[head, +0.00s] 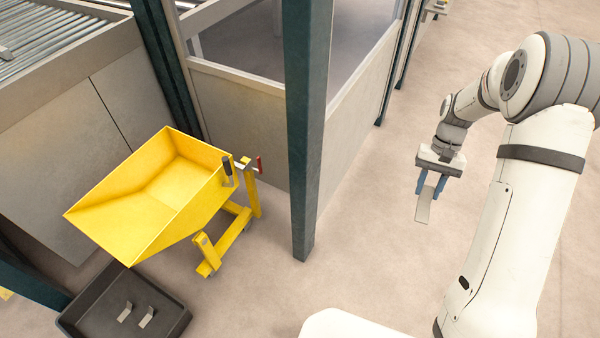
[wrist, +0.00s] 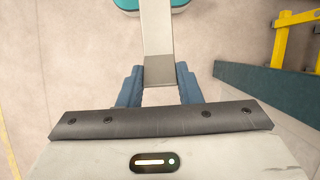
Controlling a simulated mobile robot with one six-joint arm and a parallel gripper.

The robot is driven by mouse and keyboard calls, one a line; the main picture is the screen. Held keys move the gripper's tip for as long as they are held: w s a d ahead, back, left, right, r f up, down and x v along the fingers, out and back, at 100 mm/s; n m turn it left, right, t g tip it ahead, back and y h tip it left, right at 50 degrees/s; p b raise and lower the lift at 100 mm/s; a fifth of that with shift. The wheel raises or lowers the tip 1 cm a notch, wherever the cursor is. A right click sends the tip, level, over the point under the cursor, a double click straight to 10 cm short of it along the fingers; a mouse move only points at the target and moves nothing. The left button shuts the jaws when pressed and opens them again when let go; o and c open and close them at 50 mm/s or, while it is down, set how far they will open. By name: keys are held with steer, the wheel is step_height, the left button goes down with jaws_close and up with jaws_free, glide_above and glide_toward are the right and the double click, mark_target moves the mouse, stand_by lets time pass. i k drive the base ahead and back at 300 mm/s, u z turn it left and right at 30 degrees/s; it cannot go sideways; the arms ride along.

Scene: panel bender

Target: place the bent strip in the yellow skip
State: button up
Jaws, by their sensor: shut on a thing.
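The bent strip (head: 424,206) is a grey metal piece held in my gripper (head: 431,184). My gripper has blue fingers that are shut on the strip, which hangs below them in the head view. In the wrist view the strip (wrist: 157,45) extends upward from between the blue fingers (wrist: 157,88). The yellow skip (head: 125,235) stands to the left in the head view. It is open-topped and its visible inside looks empty. My gripper is well to the right of it, apart from it. Part of the yellow frame (wrist: 281,42) shows at the right in the wrist view.
A dark green post (head: 306,130) stands between the skip and my gripper. A black tray (head: 165,305) with two small bent pieces lies on the floor in front of the skip. Grey panels (head: 235,120) and a roller conveyor (head: 50,35) are behind. The floor around my gripper is clear.

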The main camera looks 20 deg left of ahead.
mark_target(192, 191)
steer(key=i, duration=0.2)
steer(key=u, duration=2.35)
steer(key=i, duration=1.5)
steer(key=z, duration=0.2)
